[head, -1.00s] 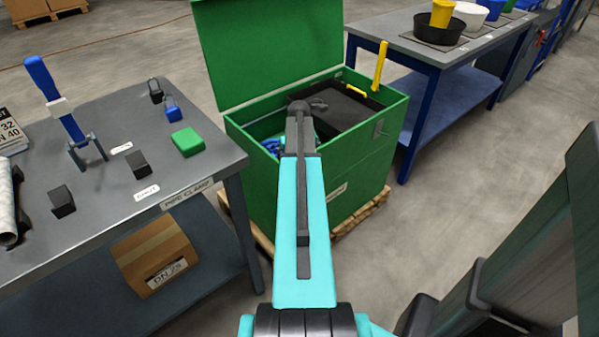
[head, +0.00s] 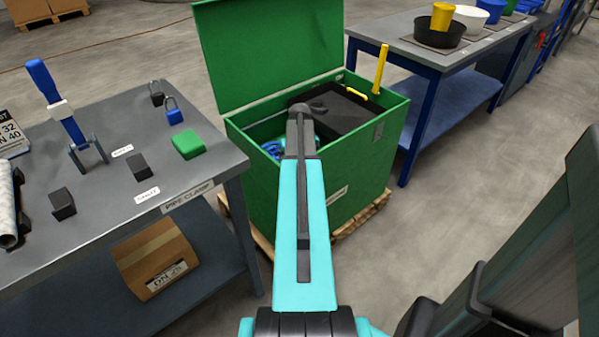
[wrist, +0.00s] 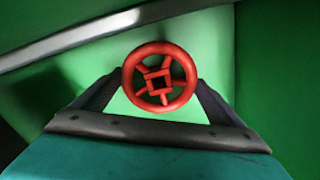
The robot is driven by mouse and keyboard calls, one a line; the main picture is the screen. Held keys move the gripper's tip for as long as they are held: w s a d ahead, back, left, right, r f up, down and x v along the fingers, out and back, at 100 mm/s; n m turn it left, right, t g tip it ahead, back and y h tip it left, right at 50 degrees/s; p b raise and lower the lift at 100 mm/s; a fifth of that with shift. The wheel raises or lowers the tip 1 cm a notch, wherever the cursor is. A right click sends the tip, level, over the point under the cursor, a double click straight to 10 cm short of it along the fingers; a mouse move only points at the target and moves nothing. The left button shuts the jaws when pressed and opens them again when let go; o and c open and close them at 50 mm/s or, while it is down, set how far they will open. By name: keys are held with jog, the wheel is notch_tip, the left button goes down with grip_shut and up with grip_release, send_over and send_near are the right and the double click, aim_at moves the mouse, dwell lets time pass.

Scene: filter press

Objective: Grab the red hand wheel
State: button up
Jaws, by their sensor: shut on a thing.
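The red hand wheel (wrist: 159,54) shows in the wrist view, round with several spokes and a square hub. My gripper (wrist: 160,85) is shut on it, one dark finger at each side of its rim. Green walls fill the view behind the wheel. In the head view my arm reaches into the open green crate (head: 290,190). The wheel and my fingertips are hidden there behind my own arm and the crate.
A black case (head: 345,110) with a yellow handle and a blue thing (head: 272,148) lie in the crate. The crate's raised lid (head: 268,50) stands at the back. A grey bench (head: 110,190) is on the left, a blue-legged table (head: 440,50) at the back right.

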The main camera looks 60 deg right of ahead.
notch_tip(320, 180, up, 10)
jog(key=p, duration=0.1)
dwell(0.5)
dwell(0.5)
